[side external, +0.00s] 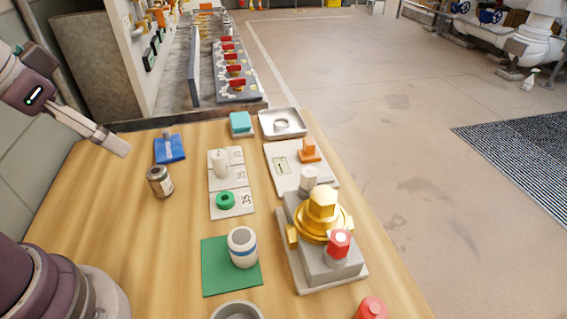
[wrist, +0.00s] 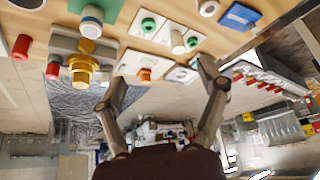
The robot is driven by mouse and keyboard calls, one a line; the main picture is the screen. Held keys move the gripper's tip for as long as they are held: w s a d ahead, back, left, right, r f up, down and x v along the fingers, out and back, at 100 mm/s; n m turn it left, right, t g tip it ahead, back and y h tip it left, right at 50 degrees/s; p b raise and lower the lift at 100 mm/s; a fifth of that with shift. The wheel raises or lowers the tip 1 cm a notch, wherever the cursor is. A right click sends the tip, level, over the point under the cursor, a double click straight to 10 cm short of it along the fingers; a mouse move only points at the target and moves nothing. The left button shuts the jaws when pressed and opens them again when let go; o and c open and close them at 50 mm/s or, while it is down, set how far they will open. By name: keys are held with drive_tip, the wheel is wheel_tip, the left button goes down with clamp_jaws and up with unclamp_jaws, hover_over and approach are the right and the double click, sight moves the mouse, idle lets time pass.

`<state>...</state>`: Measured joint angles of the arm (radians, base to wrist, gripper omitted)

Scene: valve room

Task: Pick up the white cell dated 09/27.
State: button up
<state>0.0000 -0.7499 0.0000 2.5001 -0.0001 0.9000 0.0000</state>
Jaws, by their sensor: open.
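No date is legible, so I cannot tell which white piece reads 09/27. A white cylinder (side external: 220,163) stands on a row of white cards (side external: 222,182), and it also shows in the wrist view (wrist: 178,42). Another white cylinder (side external: 309,178) stands at the back of the grey valve block (side external: 330,262). A larger white jar with a blue band (side external: 242,247) stands on a green mat (side external: 215,281). My gripper (side external: 119,147) is above the table's far left, apart from all of these. The wrist view shows its fingers (wrist: 161,74) spread and empty.
A metal tin (side external: 160,181), blue tray (side external: 170,150), green ring (side external: 225,200), teal block (side external: 240,123) and metal tray (side external: 282,122) share the table. An orange piece (side external: 309,151) stands on a white plate. The yellow valve (side external: 321,212) rises tall. Bare wood lies front left.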

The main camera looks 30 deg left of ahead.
drive_tip(key=m+g, duration=0.5)
drive_tip(key=m, duration=1.3)
hover_over(241, 236)
drive_tip(key=f, duration=0.9)
drive_tip(key=shift+a, duration=0.3)
drive_tip(key=shift+m+g, duration=0.3)
drive_tip(key=shift+m, duration=0.5)
drive_tip(key=f, duration=1.1)
drive_tip(key=shift+d+f, duration=0.15)
drive_tip(key=shift+d, duration=0.15)
drive_tip(key=c, duration=1.2)
drive_tip(key=shift+c, duration=0.2)
